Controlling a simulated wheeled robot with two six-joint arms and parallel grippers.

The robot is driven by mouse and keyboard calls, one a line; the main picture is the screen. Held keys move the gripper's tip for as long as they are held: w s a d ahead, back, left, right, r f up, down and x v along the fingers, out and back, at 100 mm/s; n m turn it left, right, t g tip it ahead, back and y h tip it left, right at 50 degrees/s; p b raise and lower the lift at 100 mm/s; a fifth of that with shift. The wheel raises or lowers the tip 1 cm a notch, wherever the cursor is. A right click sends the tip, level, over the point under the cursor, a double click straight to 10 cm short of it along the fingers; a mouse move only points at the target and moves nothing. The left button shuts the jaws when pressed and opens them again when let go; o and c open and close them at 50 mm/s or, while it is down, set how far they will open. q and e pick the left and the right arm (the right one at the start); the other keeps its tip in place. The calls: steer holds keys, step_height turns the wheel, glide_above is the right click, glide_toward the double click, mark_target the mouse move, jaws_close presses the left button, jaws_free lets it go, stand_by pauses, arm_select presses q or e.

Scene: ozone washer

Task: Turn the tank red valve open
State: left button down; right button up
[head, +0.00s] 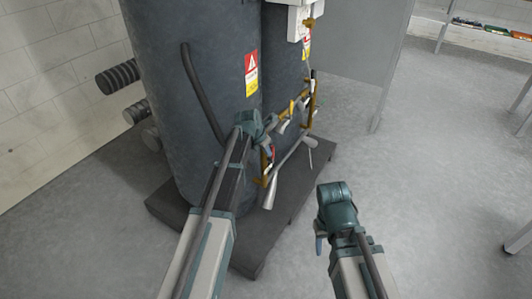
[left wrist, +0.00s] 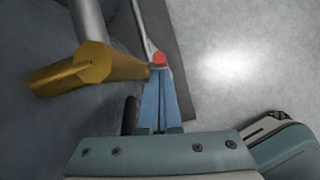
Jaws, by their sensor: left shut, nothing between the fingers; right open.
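The tank (head: 195,100) is a tall dark grey cylinder on a low dark base, with brass piping at its front right. The red valve (left wrist: 160,58) shows as a small round red end next to a brass pipe fitting (left wrist: 90,70) in the left wrist view. It is only a small red spot in the head view (head: 273,153). My left gripper (left wrist: 158,74) is shut and empty, its blue fingertips right at the red valve's near edge; I cannot tell whether they touch. My right gripper (head: 318,243) is low, away from the tank, its fingers small in view.
A second dark tank (head: 282,75) stands behind, with a white box (head: 301,20) above the pipes. Yellow and red warning labels (head: 251,75) are on the tanks. The dark base (head: 247,262) sticks out in front. Floor to the right is clear.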

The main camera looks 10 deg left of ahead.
arm_select(q)
steer(key=shift+w+r, duration=0.1)
steer(key=shift+w, duration=0.2)
stand_by(0.4)
steer(key=shift+s, duration=0.15)
steer(key=s+a+p+v, duration=0.1)
steer(key=p+v, duration=0.9)
steer(key=v, duration=0.1)
arm_select(e)
step_height(320, 180, up, 10)
steer(key=shift+d, duration=0.45)
arm_select(q)
steer(key=shift+s+a, duration=0.1)
arm_select(e)
steer(key=shift+f, duration=0.1)
